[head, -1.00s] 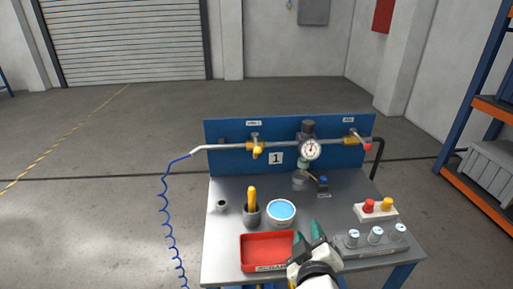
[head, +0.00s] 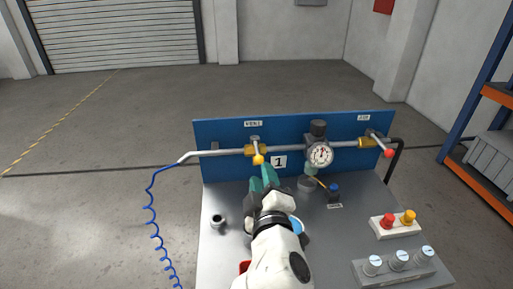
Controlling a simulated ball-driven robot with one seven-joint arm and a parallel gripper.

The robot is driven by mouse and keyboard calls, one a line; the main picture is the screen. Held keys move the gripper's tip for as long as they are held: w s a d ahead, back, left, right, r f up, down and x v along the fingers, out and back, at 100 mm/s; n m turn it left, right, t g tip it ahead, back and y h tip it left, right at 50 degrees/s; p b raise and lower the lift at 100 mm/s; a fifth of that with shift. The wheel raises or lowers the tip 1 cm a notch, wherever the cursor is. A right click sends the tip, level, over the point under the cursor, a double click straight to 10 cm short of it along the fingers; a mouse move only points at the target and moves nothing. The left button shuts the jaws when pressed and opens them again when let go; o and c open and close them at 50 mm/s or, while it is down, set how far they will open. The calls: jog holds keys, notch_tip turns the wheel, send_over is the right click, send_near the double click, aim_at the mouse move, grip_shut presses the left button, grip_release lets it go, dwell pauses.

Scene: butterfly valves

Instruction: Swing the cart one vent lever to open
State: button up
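The cart one vent lever (head: 258,159) has a yellow ball end and sits on the brass valve at the left of the pipe, under a label that seems to read VENT. It sticks out toward me, crosswise to the pipe. My gripper (head: 266,174) has teal fingers and is just below and slightly right of the yellow ball, pointing toward the panel. The fingers overlap from behind, so their opening is unclear. I cannot tell whether they touch the lever. A plate with the number 1 (head: 280,162) is on the blue panel right of the lever.
A gauge (head: 320,155) and a second lever with a red ball (head: 388,153) are farther right on the pipe. A box with red and yellow buttons (head: 396,223) and a block of several knobs (head: 398,262) stand at the right. My arm covers part of the tabletop.

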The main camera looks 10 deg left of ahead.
aim_at(257, 150)
jog(key=x, duration=1)
jog(key=shift+f, duration=0.1)
jog(key=shift+d, duration=0.1)
jog(key=shift+c, duration=0.5)
grip_shut()
